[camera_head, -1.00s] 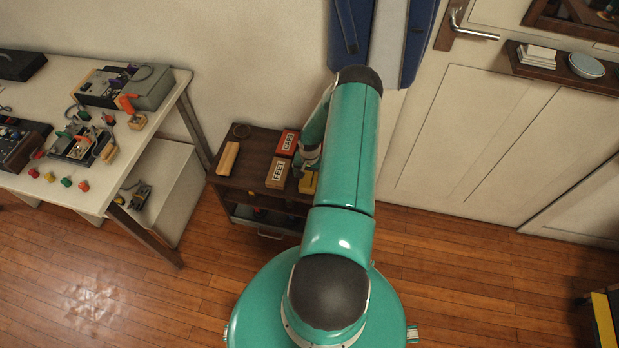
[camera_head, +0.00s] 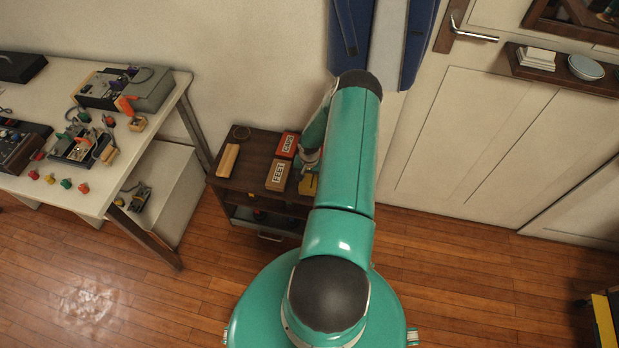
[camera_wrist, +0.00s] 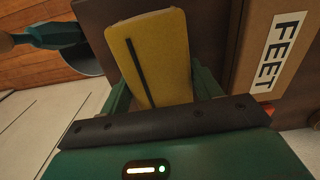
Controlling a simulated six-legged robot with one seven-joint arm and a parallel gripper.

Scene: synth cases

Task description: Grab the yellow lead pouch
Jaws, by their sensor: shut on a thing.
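The yellow lead pouch (camera_wrist: 160,55) is a flat yellow block with a dark slot along its face in the wrist view. It also shows as a small yellow patch (camera_head: 309,185) on the right part of the small dark cabinet in the head view, partly hidden by my arm. My gripper (camera_wrist: 145,92) has its green fingers on both sides of the pouch and is shut on it. The fingertips are hidden in the head view. I cannot tell whether the pouch is clear of the cabinet top.
A tan box marked FEET (camera_head: 279,175) stands close left of the pouch, with a red box marked CAPS (camera_head: 288,145) behind it. A wooden block (camera_head: 228,160) lies on the left of the dark cabinet (camera_head: 252,187). A cluttered workbench (camera_head: 112,193) stands left; a door is at right.

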